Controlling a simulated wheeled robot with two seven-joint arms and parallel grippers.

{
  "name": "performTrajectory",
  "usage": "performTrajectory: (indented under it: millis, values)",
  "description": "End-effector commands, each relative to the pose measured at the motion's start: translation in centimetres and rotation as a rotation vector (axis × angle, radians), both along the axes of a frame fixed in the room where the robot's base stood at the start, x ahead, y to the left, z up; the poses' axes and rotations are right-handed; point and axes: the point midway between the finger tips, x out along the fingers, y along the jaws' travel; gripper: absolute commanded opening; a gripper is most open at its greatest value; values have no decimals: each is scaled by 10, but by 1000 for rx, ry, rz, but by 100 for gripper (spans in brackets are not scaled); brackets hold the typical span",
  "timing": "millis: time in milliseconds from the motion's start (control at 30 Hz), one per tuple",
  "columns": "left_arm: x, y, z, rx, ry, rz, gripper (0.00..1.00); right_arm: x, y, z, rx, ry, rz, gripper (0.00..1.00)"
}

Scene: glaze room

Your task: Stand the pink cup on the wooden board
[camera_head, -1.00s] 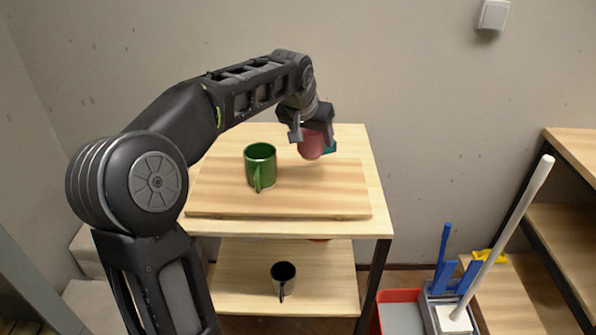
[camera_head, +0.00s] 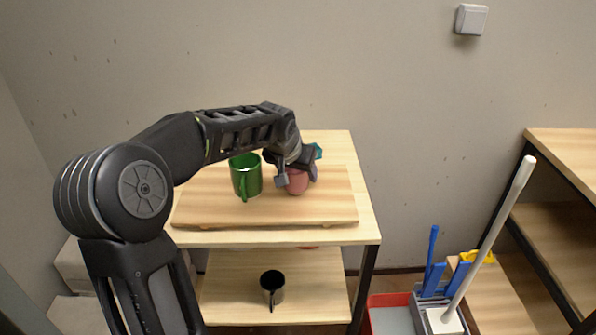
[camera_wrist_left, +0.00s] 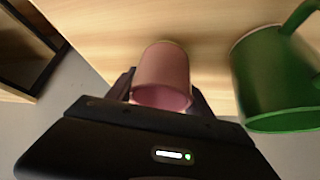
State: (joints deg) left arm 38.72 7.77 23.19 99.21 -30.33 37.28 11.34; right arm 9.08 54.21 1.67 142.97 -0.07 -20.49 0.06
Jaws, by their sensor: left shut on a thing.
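The pink cup (camera_head: 297,181) is between the fingers of my left gripper (camera_head: 296,178), which is shut on it. In the head view the cup is over the right part of the wooden board (camera_head: 330,212), low and close to its surface. I cannot tell whether it touches the board. In the left wrist view the pink cup (camera_wrist_left: 163,75) shows between the fingers, its open rim facing the camera. The gripper hides part of the cup in the head view. My right gripper is not in view.
A green mug (camera_head: 245,178) stands on the board just left of the pink cup, and also shows close by in the left wrist view (camera_wrist_left: 270,80). A teal thing (camera_head: 318,151) is behind the gripper. A dark cup (camera_head: 272,287) stands on the lower shelf.

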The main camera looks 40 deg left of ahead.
Motion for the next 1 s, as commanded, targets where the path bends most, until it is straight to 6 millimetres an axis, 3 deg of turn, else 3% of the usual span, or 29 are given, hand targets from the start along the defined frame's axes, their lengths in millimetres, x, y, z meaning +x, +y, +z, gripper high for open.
performTrajectory:
  millis: [267,300,533,1000]
  values:
    - [0,0,-3,0,-1,0,14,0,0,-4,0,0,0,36]
    - [0,0,-3,0,0,0,61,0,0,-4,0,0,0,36]
    - [0,0,-2,0,0,0,80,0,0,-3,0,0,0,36]
    - [-4,-1,8,1,-2,1,82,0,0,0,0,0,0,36]
